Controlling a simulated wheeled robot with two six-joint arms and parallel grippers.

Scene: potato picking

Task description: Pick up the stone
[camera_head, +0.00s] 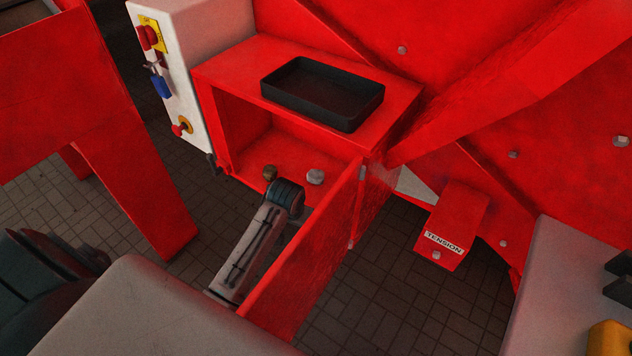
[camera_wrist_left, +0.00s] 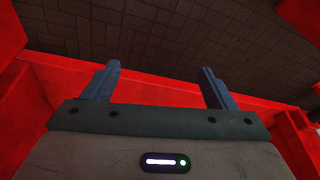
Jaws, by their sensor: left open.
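A pale grey lump (camera_head: 315,177), which looks like the stone, lies on the floor of the open red compartment. A brown, potato-like lump (camera_head: 270,173) lies to its left. In the head view my left arm reaches up toward the compartment opening, its dark joint just below and between the two lumps; its fingers cannot be made out there. In the left wrist view my left gripper (camera_wrist_left: 160,82) is open, its two blue-grey fingers wide apart with nothing between them. No lump shows in that view.
An empty black tray (camera_head: 278,84) sits on the compartment's red top (camera_head: 225,68). The open red door (camera_head: 300,265) stands just right of my arm. A white control box (camera_head: 182,105) with switches stands at left. A red tension lever (camera_head: 452,225) is at right.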

